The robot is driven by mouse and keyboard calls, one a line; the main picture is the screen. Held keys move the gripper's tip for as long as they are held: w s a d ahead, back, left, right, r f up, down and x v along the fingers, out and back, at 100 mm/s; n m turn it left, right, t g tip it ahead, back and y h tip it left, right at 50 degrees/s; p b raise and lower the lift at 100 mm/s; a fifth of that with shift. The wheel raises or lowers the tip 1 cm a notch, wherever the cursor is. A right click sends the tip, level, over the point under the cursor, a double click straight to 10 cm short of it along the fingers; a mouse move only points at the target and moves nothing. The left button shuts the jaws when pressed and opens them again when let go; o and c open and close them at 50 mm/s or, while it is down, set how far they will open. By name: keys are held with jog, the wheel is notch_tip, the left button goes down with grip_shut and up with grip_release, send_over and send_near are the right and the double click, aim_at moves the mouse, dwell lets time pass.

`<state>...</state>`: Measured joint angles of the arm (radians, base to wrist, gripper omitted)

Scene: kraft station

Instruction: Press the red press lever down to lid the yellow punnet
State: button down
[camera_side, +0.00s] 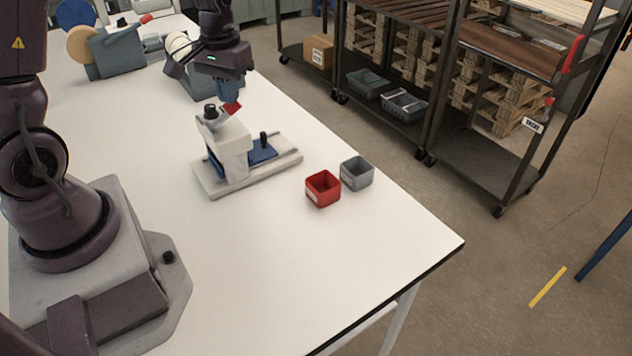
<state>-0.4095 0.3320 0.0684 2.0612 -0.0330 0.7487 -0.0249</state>
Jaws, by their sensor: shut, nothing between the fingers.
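The press (233,148) is a pale upright head on a flat base plate (213,185), standing on the white table. The red press lever (232,108) shows as a small red tab at the top of the press, tilted upward. My gripper (229,97) is shut and empty, pointing down just above the red lever. I cannot tell whether its tips touch the lever. A blue slide (262,155) with a dark knob (263,138) lies on the base plate. I see no yellow punnet; it may be hidden by the press head.
A red bin (323,188) and a grey bin (357,173) stand right of the press, near the table edge. Grey-blue machines (115,55) stand at the far end. The white table (270,260) is clear in front. Wheeled shelving (430,80) stands beyond it.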

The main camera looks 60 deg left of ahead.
jog(key=shift+f, duration=1.65)
jog(key=shift+r, duration=4.55)
jog(key=s+d+r+m+t, duration=0.2)
jog(key=s+d+r, duration=0.3)
jog(key=d, duration=0.3)
jog(key=s+d+r+m+t, duration=0.3)
jog(key=s+d+r+m, duration=0.1)
jog(key=s+d+r, duration=0.1)
jog(key=s+d, duration=0.1)
jog(key=d, duration=0.1)
jog(key=shift+s+d+t, duration=0.2)
jog(key=shift+d+t, duration=0.1)
jog(key=shift+d, duration=0.05)
jog(key=c, duration=1.8)
grip_release()
